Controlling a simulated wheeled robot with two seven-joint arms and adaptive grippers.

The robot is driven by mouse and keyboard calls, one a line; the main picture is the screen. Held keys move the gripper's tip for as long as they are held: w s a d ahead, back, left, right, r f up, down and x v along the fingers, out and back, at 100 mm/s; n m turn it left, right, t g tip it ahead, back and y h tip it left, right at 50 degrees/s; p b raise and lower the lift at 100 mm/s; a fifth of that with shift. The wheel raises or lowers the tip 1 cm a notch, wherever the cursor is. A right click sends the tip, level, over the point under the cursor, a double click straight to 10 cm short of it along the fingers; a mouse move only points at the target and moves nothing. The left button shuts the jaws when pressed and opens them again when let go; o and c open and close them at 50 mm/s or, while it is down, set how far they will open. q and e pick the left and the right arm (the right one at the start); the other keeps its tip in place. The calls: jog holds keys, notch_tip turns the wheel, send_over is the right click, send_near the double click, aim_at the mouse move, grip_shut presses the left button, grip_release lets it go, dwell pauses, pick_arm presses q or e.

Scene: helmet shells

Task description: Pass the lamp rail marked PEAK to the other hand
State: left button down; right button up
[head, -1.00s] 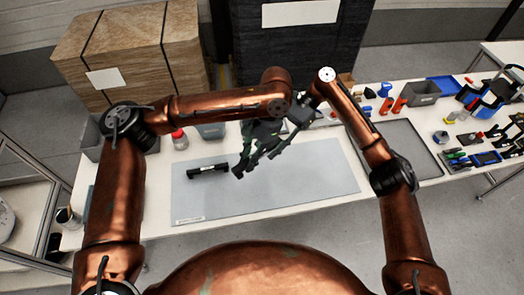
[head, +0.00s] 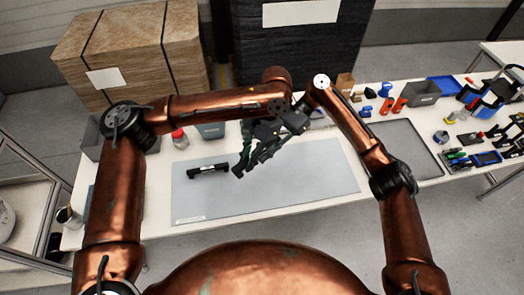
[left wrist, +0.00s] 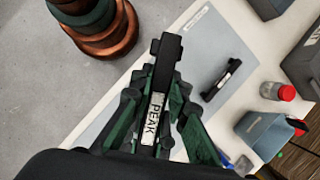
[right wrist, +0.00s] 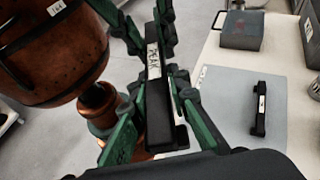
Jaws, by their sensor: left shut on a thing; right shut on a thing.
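The dark lamp rail marked PEAK (left wrist: 166,75) is held in the air above the mat, with its white label readable in the left wrist view. It also shows in the right wrist view (right wrist: 158,85). My left gripper (left wrist: 158,105) is shut on it. My right gripper (right wrist: 160,100) is shut on the same rail, so both hands hold it. In the head view the left gripper (head: 248,155) and the right gripper cluster together and mostly hide the rail. A second dark rail with a white label (head: 208,171) lies on the mat, left of the grippers.
The grey mat (head: 310,180) is otherwise clear. A red-capped bottle (head: 179,139) and a grey bin (head: 211,130) stand behind it. A dark tray (head: 405,145) lies to the right, with tools and bins beyond.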

pick_arm(q)
jog(key=c, duration=1.8)
grip_release()
jog(key=shift+s+d, duration=0.1)
